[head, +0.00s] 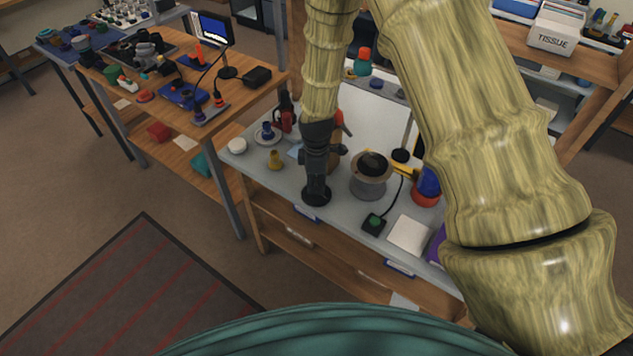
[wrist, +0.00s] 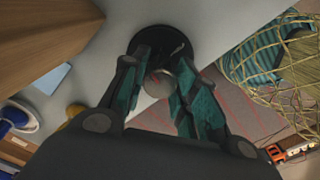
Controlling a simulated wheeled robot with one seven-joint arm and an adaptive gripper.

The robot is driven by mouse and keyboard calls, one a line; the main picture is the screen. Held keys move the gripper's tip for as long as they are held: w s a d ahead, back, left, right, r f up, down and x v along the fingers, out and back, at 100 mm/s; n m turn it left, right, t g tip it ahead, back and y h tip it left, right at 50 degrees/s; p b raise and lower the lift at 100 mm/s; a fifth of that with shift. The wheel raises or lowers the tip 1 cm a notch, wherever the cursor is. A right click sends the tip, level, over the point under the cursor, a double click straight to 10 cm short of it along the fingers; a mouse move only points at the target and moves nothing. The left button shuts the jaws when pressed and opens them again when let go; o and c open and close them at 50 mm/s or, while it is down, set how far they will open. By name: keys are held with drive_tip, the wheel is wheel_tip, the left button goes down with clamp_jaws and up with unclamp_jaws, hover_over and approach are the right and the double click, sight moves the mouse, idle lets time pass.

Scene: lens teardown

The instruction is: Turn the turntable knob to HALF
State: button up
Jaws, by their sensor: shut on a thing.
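My gripper (head: 316,178) points down over the front edge of the grey bench. Its teal-lined fingers show in the wrist view (wrist: 162,88), shut on a small round silver knob (wrist: 157,82). A black round base (wrist: 165,42) lies just beyond the knob; it also shows under my gripper in the head view (head: 316,196). The fingers cover the knob's sides, and I see no HALF mark or pointer. A grey drum with a tan rim (head: 369,188) stands to the right with a black round part on top; I cannot tell if it is the turntable.
A black box with a green button (head: 374,222) and a white pad (head: 408,234) lie right along the front edge. A cluttered wooden table (head: 255,100) is further left.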

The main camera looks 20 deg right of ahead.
drive_tip(key=m, duration=0.7)
drive_tip(key=shift+b, duration=0.35)
drive_tip(key=m, duration=0.4)
drive_tip(key=shift+m, duration=2.1)
drive_tip(key=o, duration=1)
drive_tip(key=shift+r, duration=0.1)
wheel_tip(320, 180, up, 12)
drive_tip(key=shift+f, duration=0.1)
